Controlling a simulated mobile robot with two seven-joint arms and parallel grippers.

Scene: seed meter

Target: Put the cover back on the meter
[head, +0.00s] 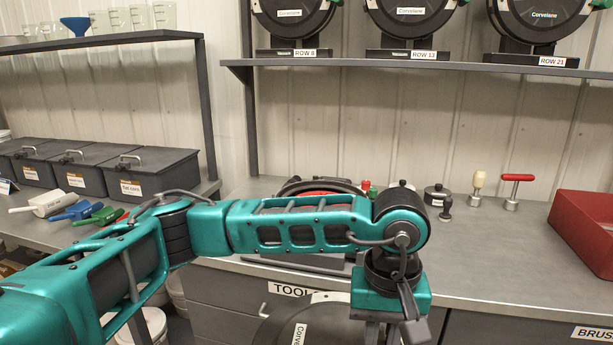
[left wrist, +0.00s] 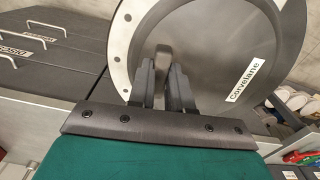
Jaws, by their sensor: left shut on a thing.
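The cover is a dark round disc with a pale rim and a Corvelane label. In the left wrist view the cover (left wrist: 215,50) fills the upper middle, and it shows at the bottom of the head view (head: 312,328), in front of the bench. My left gripper (left wrist: 163,68) is shut on the cover; its fingertips are partly hidden in the head view. The meter (head: 318,187) stands on the bench behind my left arm, with a dark round rim and some red showing. The arm hides most of it. My right gripper is not in view.
Small tools stand on the bench, among them a red T-handle (head: 517,187) and a cream-knobbed one (head: 478,182). A red bin (head: 590,232) is at the right. Lidded boxes (head: 125,172) and scoops stand left. Several meters sit on the shelf (head: 450,66) above.

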